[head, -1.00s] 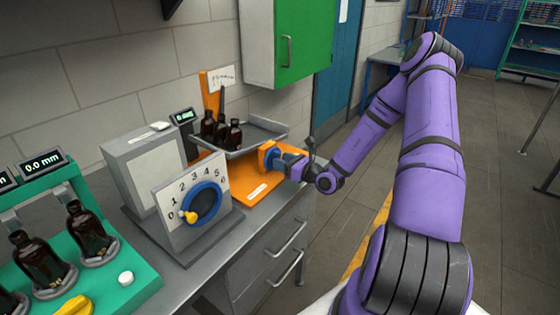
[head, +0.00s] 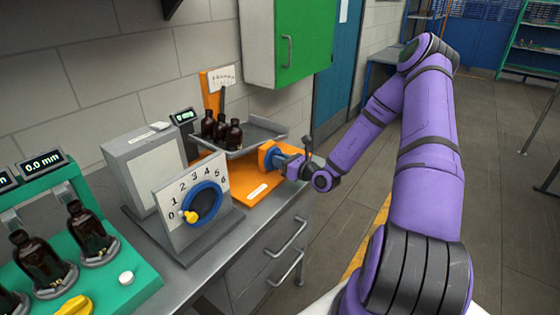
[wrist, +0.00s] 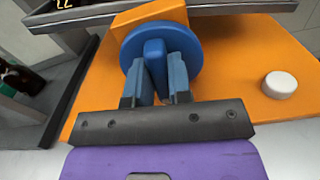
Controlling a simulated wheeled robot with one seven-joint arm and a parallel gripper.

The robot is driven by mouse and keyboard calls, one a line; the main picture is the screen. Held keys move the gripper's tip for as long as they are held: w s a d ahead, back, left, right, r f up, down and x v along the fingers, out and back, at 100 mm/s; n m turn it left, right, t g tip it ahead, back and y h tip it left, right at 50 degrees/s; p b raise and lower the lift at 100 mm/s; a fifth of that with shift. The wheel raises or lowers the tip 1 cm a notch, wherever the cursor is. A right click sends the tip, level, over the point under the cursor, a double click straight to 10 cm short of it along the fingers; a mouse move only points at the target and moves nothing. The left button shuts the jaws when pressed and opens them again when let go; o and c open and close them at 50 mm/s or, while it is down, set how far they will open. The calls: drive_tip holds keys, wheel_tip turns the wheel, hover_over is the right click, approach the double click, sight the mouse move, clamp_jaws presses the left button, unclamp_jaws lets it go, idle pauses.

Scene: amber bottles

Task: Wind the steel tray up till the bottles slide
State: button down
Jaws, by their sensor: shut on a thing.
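The steel tray (head: 262,133) sits on an orange stand (head: 250,190) on the bench, and looks slightly tilted. Several amber bottles (head: 221,132) stand upright together at its left end. A blue round knob (wrist: 191,37) is on the stand's front, and also shows in the head view (head: 272,158). My gripper (wrist: 160,80) is shut on the knob's raised grip bar, one finger on each side.
A grey dial panel (head: 190,205) numbered 0 to 6 stands to the left. A white button (wrist: 280,85) is on the orange base. A green fixture with bottles (head: 90,260) is at the lower left.

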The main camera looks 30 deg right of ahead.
drive_tip(key=m, duration=0.4)
drive_tip(key=shift+d, duration=0.15)
drive_tip(key=shift+f+m, duration=0.1)
drive_tip(key=shift+m, duration=1.5)
drive_tip(key=shift+d, duration=0.1)
drive_tip(key=c, duration=1)
unclamp_jaws()
drive_tip(key=shift+c, duration=0.2)
drive_tip(key=v, duration=1)
drive_tip(key=shift+s, duration=0.35)
drive_tip(key=shift+d, duration=0.15)
